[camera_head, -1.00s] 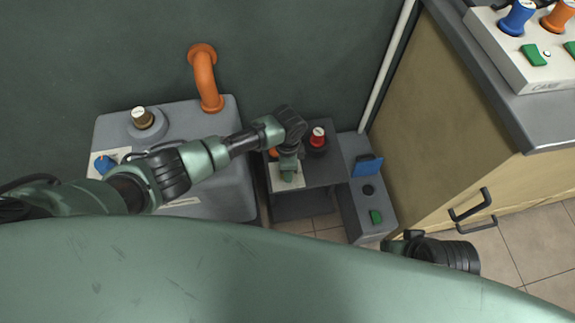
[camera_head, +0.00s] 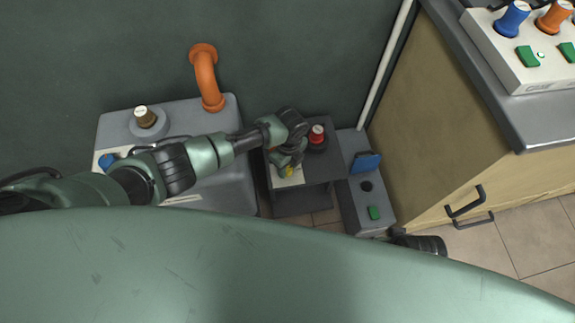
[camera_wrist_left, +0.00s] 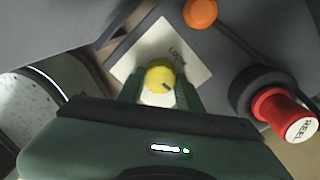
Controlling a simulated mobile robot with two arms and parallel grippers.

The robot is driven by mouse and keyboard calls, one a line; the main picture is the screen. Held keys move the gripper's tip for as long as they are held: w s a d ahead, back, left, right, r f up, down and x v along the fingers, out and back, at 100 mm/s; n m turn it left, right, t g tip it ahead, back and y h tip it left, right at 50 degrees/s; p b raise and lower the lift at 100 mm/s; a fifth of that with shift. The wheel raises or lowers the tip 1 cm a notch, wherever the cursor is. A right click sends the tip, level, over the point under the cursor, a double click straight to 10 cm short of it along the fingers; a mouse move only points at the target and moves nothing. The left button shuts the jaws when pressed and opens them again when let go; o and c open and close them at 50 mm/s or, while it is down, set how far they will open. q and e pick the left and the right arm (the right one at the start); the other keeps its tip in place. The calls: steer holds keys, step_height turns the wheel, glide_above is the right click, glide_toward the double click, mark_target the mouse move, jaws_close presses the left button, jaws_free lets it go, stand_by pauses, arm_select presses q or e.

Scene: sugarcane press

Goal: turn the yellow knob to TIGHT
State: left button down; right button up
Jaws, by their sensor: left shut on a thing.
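The yellow knob (camera_wrist_left: 158,73) sits on a pale label plate (camera_wrist_left: 192,70) in the left wrist view. A dark mark on the knob points to the lower right. The plate's printed word is too small to read surely. My left gripper (camera_wrist_left: 161,88) is shut on the knob, one green finger on each side. In the head view the left gripper (camera_head: 287,163) reaches down to the small dark grey unit, and a little of the yellow knob (camera_head: 289,171) shows beside it. Part of my right arm shows at the lower right, but its jaws cannot be made out.
A red REEL knob (camera_wrist_left: 285,112) stands right of the plate, and an orange part (camera_wrist_left: 200,13) lies beyond it. A narrow grey box (camera_head: 366,207) with a blue flap (camera_head: 366,162) is to the right. A cabinet (camera_head: 450,130) stands farther right.

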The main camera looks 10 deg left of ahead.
mark_target(288, 169)
arm_select(q)
steer(key=shift+m, duration=0.5)
arm_select(e)
steer(key=shift+f, duration=0.15)
arm_select(q)
steer(key=c, duration=0.9)
jaws_free()
steer(key=shift+c, duration=0.2)
steer(key=shift+r, duration=0.1)
steer(key=shift+r, duration=0.35)
step_height(288, 169, up, 7)
steer(key=p, duration=0.2)
steer(key=shift+w+d+p, duration=0.1)
steer(key=shift+d+p, duration=0.05)
steer(key=shift+p, duration=0.2)
arm_select(e)
step_height(288, 169, down, 9)
steer(key=s, duration=0.2)
steer(key=shift+g, duration=0.3)
arm_select(q)
steer(key=shift+f, duration=0.15)
arm_select(e)
steer(key=shift+s, duration=0.15)
